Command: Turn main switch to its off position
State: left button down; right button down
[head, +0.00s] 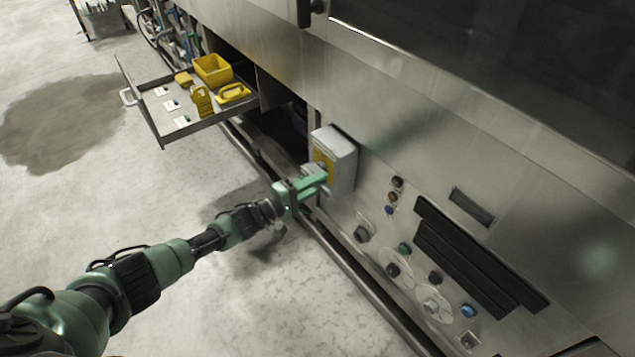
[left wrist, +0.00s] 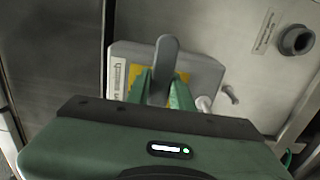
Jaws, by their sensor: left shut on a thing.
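The main switch is a grey box (head: 343,150) with a yellow plate on the washer's steel front. In the left wrist view the box (left wrist: 205,68) shows a grey handle (left wrist: 164,62) that stands upright in the picture over the yellow plate. My left gripper (left wrist: 161,92) has its green fingers on both sides of the handle and is shut on it. In the head view the left gripper (head: 320,180) is at the front of the box and hides part of it. My right gripper is not in view.
Knobs and buttons (head: 404,248) sit on the panel to the right. A rail (head: 350,275) runs low along the machine.

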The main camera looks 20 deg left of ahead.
pick_arm(q)
jog(key=c, duration=1.2)
grip_release()
jog(key=shift+a, duration=0.1)
jog(key=shift+c, duration=0.2)
jog(key=shift+s+a, duration=0.1)
jog(key=shift+s, duration=0.05)
jog(key=p+v, duration=0.1)
jog(key=v, duration=0.6)
jog(key=shift+a, duration=0.15)
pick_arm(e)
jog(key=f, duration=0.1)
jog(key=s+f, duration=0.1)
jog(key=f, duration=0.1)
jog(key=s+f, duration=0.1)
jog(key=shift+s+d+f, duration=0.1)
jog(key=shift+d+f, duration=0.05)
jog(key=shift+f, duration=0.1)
pick_arm(q)
jog(key=shift+s, duration=0.15)
